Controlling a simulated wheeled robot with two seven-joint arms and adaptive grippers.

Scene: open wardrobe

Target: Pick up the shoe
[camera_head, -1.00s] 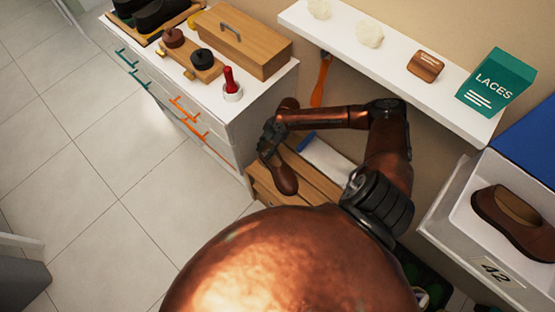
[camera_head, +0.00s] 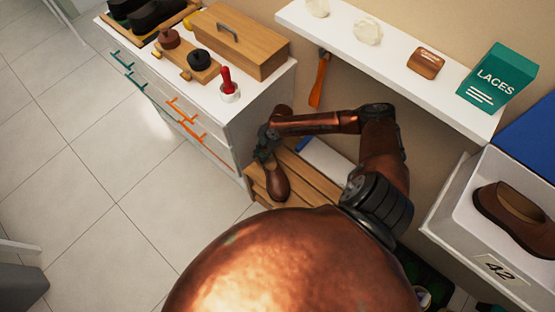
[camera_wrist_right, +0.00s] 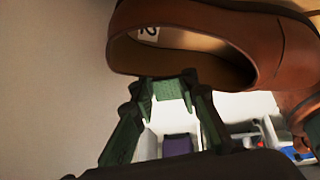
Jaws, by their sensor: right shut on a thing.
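My right gripper (camera_head: 264,147) reaches over a slatted wooden bench (camera_head: 317,193) between the drawer unit and the shelf. It is shut on a brown leather shoe (camera_head: 277,184), which hangs at or just above the bench top; I cannot tell if they touch. In the right wrist view the shoe (camera_wrist_right: 285,40) fills the top, and the fingertips (camera_wrist_right: 170,82) meet at its opening's rim. A brown shoe-like piece (camera_head: 283,112) shows behind the gripper. Another brown shoe (camera_head: 510,215) lies in the open white box marked 42 (camera_head: 452,212). My left gripper is not seen.
A white drawer unit (camera_head: 240,117) with a wooden box (camera_head: 240,40) stands left of the bench. A white shelf (camera_head: 380,52) with a green laces box (camera_head: 497,78) overhangs from the wall. An orange-handled tool (camera_head: 319,80) hangs beneath.

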